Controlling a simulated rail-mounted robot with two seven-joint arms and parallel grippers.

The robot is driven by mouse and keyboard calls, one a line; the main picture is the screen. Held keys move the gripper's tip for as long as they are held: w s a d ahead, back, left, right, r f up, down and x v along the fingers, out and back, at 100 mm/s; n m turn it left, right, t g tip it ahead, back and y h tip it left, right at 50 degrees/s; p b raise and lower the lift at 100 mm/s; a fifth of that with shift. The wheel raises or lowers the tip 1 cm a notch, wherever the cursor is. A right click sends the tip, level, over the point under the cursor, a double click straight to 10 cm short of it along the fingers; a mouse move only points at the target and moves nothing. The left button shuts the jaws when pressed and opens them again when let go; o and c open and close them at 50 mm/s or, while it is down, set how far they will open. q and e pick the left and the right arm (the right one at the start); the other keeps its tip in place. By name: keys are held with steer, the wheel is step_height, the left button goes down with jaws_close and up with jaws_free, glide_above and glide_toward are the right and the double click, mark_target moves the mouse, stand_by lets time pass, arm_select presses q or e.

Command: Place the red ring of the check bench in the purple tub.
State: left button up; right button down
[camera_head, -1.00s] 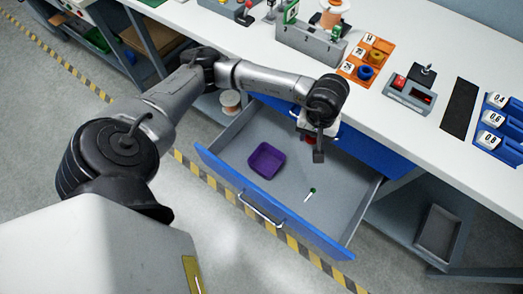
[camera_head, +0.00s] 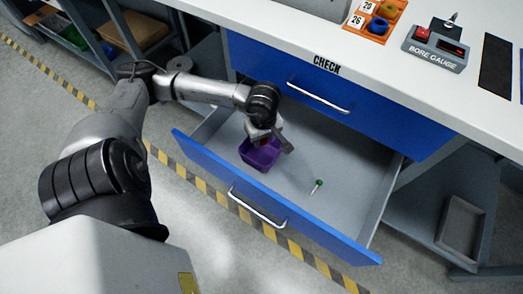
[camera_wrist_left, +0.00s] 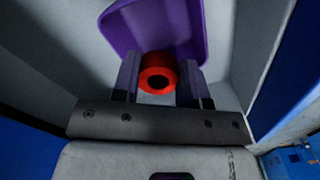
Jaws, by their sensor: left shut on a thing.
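The red ring (camera_wrist_left: 157,63) is held between the two fingers of my left gripper (camera_head: 266,141), which is shut on it. In the left wrist view the ring's round hole faces the camera, with a finger on each side. The purple tub (camera_head: 259,162) stands in the open lower drawer, toward its left end. In the head view my left gripper is over the tub and hides part of its far side. In the left wrist view the purple tub (camera_wrist_left: 150,25) lies just beyond the ring. I cannot tell whether the ring touches the tub. My right gripper is not in view.
The open drawer (camera_head: 350,205) has a blue front with a handle. A small green-headed pin (camera_head: 318,185) lies on its floor, right of the tub. The white bench top (camera_head: 300,35) carries an orange tray (camera_head: 365,27) of rings and a bore gauge (camera_head: 435,48).

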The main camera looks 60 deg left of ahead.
arm_select(q)
steer(key=b, duration=0.3)
glide_above(263, 158)
step_height(263, 158, down, 6)
steer(key=shift+r, duration=0.1)
step_height(263, 158, down, 4)
steer(key=shift+a+r+b, duration=0.1)
steer(key=shift+r+b, duration=0.15)
steer(key=shift+b, duration=0.7)
steer(key=shift+f, duration=0.4)
steer(key=shift+s, duration=0.1)
steer(key=shift+f+b, duration=0.15)
steer(key=shift+b, duration=0.15)
steer(key=o, duration=0.5)
steer(key=shift+o, duration=0.7)
